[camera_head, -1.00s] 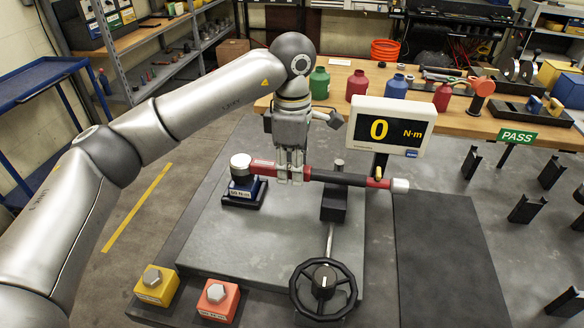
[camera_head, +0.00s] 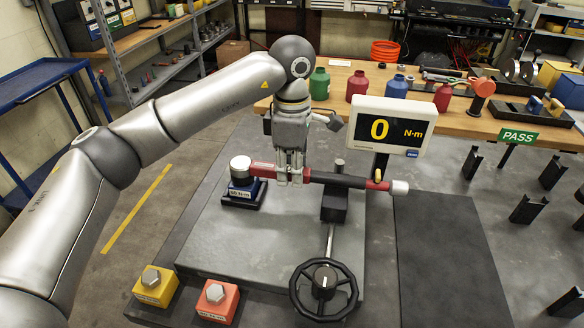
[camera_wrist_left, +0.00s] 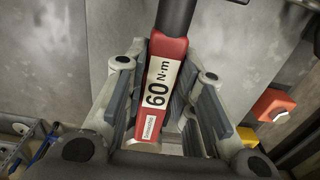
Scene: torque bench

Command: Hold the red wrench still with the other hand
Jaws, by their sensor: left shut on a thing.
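The red wrench (camera_head: 345,179) lies level across the bench fixture, its left end on the blue block (camera_head: 243,186) with a silver cap and its right end past the black post. My left gripper (camera_head: 290,181) reaches down from above and is shut on the red part of the wrench near the blue block. In the left wrist view the wrench (camera_wrist_left: 160,85), labelled 60 N·m, lies between the two fingers (camera_wrist_left: 165,110). The display (camera_head: 391,127) behind the wrench reads 0 N·m. My right gripper is not in view.
A black handwheel (camera_head: 323,290) stands in front of the post (camera_head: 334,205). A yellow block (camera_head: 155,286) and a red block (camera_head: 215,301) with hex heads sit at the front left. A dark mat (camera_head: 450,260) to the right is clear. Bottles line the back table.

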